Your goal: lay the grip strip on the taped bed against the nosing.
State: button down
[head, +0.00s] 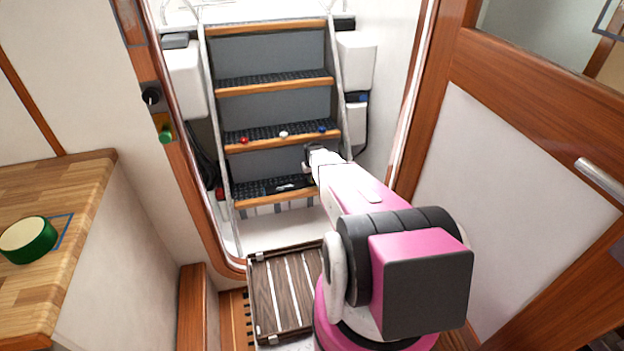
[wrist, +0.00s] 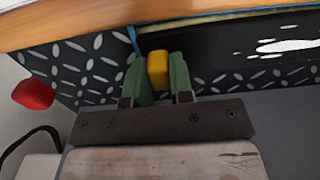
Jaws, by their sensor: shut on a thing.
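My gripper (wrist: 158,72) is shut on a small yellow block in the wrist view, between green finger pads. I cannot tell whether the block is part of the grip strip; no separate strip is clear. A smooth black bed (wrist: 225,45) lies behind and right of the fingers on a patterned tread, with a white patch on it. Blue tape (wrist: 131,40) edges its left end, and a thin tape line runs along the wooden nosing (wrist: 200,12).
Red (head: 243,141), white (head: 283,134) and blue (head: 322,129) small things sit on the tread above. A red thing (wrist: 33,95) is left of the fingers. Metal rails flank the stairs.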

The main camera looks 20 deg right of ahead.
jog(key=shift+s, duration=0.2)
dwell(0.3)
jog(key=c, duration=0.9)
grip_release()
notch_tip(320, 180, up, 11)
jog(key=shift+f, duration=0.1)
jog(key=s+a+r, duration=0.3)
jog(key=s+r, duration=0.2)
jog(key=s, duration=0.6)
jog(key=s+a+r, duration=0.4)
jog(key=s+r, duration=0.2)
jog(key=s, duration=0.4)
jog(key=s+a+r, duration=0.4)
jog(key=s+r, duration=0.1)
jog(key=s, duration=0.6)
jog(key=shift+s+a+r, duration=0.1)
jog(key=shift+s+r, duration=0.05)
jog(key=shift+s, duration=0.15)
